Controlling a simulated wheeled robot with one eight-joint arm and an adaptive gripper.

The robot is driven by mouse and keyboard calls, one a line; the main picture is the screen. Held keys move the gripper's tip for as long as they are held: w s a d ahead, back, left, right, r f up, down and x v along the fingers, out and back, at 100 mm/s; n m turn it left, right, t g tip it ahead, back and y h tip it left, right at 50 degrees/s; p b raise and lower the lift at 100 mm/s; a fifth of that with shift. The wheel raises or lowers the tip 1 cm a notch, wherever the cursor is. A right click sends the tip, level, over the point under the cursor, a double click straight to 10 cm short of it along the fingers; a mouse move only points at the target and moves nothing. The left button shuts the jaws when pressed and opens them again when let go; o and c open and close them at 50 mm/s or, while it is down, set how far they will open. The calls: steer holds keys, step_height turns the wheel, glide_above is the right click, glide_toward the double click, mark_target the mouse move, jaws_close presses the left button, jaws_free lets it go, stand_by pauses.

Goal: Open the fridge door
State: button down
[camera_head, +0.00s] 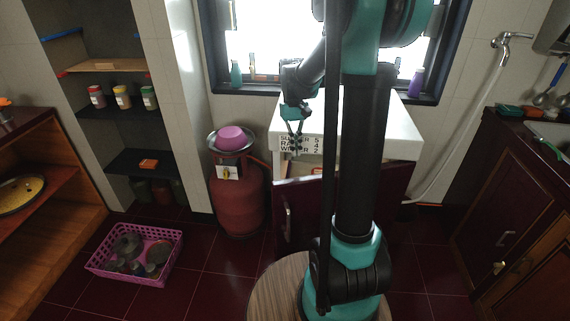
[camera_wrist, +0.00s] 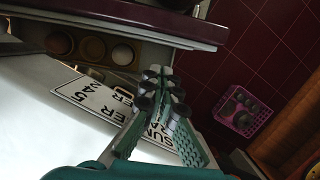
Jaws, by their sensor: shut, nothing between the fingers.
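The fridge is a white box (camera_head: 385,130) with a season label (camera_head: 298,146) along its top front edge. Its dark maroon door (camera_head: 305,205) stands ajar, its left side swung out from the body, with a metal handle (camera_head: 287,222) near that side. In the wrist view the door's top edge (camera_wrist: 150,18) crosses the upper left, with a gap to the white body (camera_wrist: 35,120). Round, pale items (camera_wrist: 122,55) show in that gap. My gripper (camera_head: 296,148) is shut and empty by the label, above the gap; its fingertips (camera_wrist: 162,85) point toward the opening.
A red gas cylinder (camera_head: 238,200) with a purple bowl (camera_head: 230,137) on top stands left of the fridge. A pink basket (camera_head: 100,264) of pots lies on the floor. Dark cabinets (camera_head: 510,210) stand at right. Tiled floor is free between basket and cylinder.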

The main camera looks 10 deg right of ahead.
steer(key=x, duration=0.9)
steer(key=shift+f, duration=0.45)
steer(key=shift+s+a, duration=0.1)
